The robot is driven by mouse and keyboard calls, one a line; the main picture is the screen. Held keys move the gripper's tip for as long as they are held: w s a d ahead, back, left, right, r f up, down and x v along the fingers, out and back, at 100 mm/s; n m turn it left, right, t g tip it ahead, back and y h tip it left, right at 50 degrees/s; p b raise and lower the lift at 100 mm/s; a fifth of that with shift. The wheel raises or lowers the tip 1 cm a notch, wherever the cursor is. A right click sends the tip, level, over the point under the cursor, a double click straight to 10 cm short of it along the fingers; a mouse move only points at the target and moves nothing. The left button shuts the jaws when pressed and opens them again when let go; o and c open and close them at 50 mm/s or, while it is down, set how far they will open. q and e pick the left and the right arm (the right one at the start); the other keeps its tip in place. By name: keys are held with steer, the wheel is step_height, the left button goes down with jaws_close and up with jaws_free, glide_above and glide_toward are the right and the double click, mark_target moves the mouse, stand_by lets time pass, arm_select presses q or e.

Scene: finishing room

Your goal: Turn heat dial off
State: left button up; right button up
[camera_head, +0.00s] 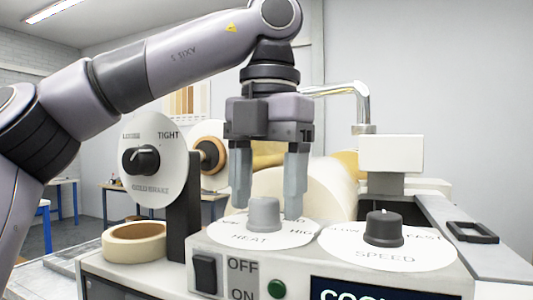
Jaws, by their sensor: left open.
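The heat dial is a grey knob (265,214) on a white round plate (250,237) marked HEAT, on top of the machine's control box. My left gripper (270,203) points straight down above it. Its two fingers are apart, one to each side of the knob, with the tips close to the plate. I cannot tell whether a finger touches the knob. The finger on the left hides some of the plate's lettering. The knob's pointer direction cannot be made out. My right gripper is not in view.
A black speed knob (384,228) stands to the right on its own plate. The box front has an OFF/ON rocker switch (205,273), a green button (277,289) and a display (360,290). A brake dial (142,160) stands upright at left, above a tape roll (134,243).

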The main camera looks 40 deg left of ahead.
mark_target(266, 200)
arm_select(q)
steer(key=shift+d+r, duration=0.1)
steer(key=shift+r, duration=3.05)
steer(key=shift+s, duration=0.15)
